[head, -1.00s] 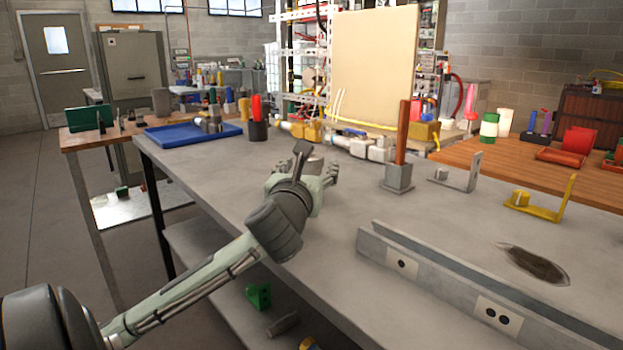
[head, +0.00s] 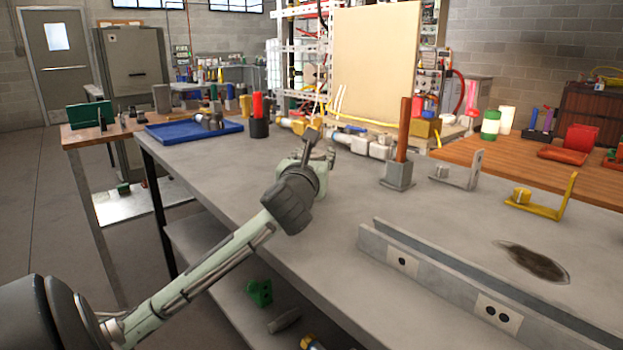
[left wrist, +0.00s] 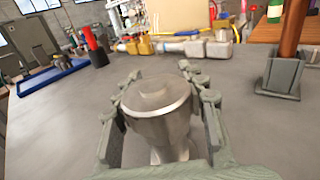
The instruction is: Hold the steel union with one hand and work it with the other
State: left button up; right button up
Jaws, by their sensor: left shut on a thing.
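The steel union (left wrist: 158,112) is a smooth silvery round body with a wider capped top, seen close up in the left wrist view. It sits between the two fingers of my left gripper (left wrist: 160,78), which is shut on it. In the head view my left gripper (head: 322,163) is over the far part of the grey bench, and the wrist hides most or all of the union there. I cannot tell whether the union touches the bench top. My right gripper is not in view.
The grey bench (head: 300,235) carries a grey block with an upright brown bar (head: 402,135), a steel bracket (head: 460,172), a yellow bracket (head: 542,203) and a long grey rail (head: 440,285). A blue tray (head: 180,134) and a black cup (head: 259,128) stand at the far left.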

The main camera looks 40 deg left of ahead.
pick_arm(q)
grip_shut()
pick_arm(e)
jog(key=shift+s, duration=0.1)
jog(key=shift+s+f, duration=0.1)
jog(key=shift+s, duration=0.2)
pick_arm(q)
jog(key=shift+r, duration=0.5)
jog(key=s+a+r, duration=0.5)
jog(key=a+r, duration=0.5)
jog(key=shift+s+a, duration=0.15)
jog(key=shift+s, duration=0.15)
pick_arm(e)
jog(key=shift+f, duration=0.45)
